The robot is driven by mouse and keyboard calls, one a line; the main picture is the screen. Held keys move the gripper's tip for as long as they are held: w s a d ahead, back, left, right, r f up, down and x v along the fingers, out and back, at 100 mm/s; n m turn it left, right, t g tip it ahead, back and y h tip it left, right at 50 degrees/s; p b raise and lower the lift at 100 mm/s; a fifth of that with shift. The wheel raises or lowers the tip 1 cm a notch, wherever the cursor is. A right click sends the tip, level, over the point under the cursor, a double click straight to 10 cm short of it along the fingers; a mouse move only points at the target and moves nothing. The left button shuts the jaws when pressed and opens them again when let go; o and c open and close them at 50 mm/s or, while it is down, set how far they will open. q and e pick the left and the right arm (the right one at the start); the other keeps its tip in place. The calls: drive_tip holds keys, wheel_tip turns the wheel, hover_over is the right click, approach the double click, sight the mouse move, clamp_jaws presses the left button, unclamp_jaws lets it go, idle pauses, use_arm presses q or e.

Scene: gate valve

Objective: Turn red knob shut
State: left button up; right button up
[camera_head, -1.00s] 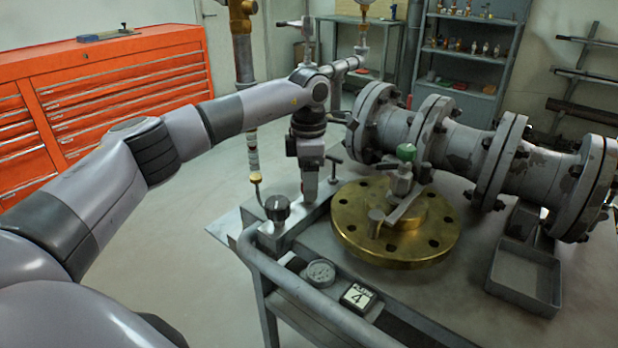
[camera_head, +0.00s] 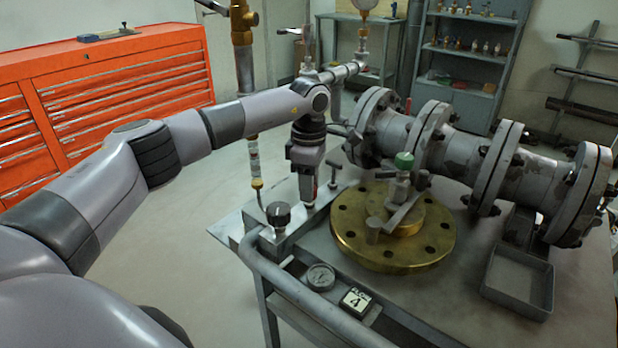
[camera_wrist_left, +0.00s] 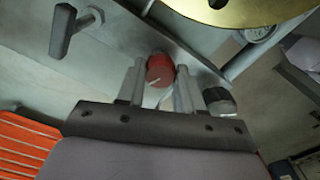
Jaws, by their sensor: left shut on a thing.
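The red knob (camera_wrist_left: 160,70) shows in the left wrist view as a round red cap with a pale line on its face. My left gripper (camera_wrist_left: 158,82) has one finger on each side of it and is shut on it. In the head view my left gripper (camera_head: 308,192) points down at the metal block on the bench edge, and it hides nearly all of the knob there. My right gripper is in neither view.
A black knob (camera_head: 278,213) stands on the same block, and a T-handle (camera_head: 335,168) is just right of my gripper. A brass flange (camera_head: 392,245) with a green-capped valve (camera_head: 404,162), grey flanged pipework (camera_head: 460,150) and a tray (camera_head: 518,283) fill the bench.

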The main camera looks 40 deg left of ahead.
use_arm(q)
drive_tip(key=m+p, duration=0.1)
drive_tip(key=m, duration=0.3)
drive_tip(key=shift+r, duration=0.1)
drive_tip(key=m, duration=0.3)
drive_tip(key=shift+p, duration=0.35)
drive_tip(key=m, duration=0.4)
drive_tip(key=shift+d, duration=0.1)
drive_tip(key=shift+m, duration=1.4)
drive_tip(key=o, duration=1)
drive_tip(key=shift+o, duration=0.2)
drive_tip(key=shift+r, duration=3.55)
